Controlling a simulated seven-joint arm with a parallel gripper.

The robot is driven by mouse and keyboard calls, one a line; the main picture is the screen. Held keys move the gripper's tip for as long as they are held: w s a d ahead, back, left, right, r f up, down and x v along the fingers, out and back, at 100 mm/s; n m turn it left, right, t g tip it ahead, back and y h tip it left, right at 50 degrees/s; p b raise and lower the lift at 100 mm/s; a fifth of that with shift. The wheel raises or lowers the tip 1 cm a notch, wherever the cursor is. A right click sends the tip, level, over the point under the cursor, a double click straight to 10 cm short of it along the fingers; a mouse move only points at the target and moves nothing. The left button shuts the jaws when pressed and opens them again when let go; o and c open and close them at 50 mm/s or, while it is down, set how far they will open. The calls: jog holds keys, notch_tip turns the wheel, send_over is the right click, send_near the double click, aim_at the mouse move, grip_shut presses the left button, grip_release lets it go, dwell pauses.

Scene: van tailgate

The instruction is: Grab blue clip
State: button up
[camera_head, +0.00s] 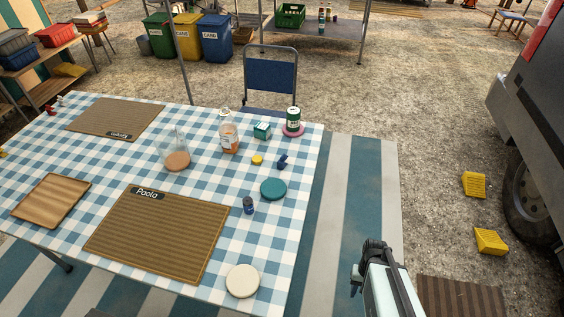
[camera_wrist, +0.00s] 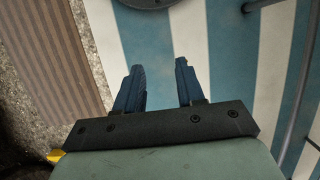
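A small dark blue object that looks like the blue clip (camera_head: 282,162) lies on the checked tablecloth in the head view, right of a yellow round piece and above the teal disc. My gripper (camera_head: 357,279) is off the table's right side, over the striped mat and well apart from the clip. In the wrist view, my gripper (camera_wrist: 160,82) has its two blue fingers apart with nothing between them. The clip does not show in the wrist view.
A glass pitcher (camera_head: 175,155) and jar (camera_head: 229,138) stand farther left. A chair (camera_head: 271,75) is behind the table.

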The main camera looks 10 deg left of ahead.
jog(key=w+a+r+n+t, duration=0.2)
jog(key=w+r+n+t, duration=0.1)
jog(key=w+r, duration=0.9)
notch_tip(320, 180, up, 26)
jog(key=r+n, duration=0.1)
jog(key=n, duration=2.9)
send_over(282, 156)
jog(key=shift+t, duration=0.3)
jog(key=shift+f, duration=7)
jog(key=shift+c, duration=0.4)
grip_shut()
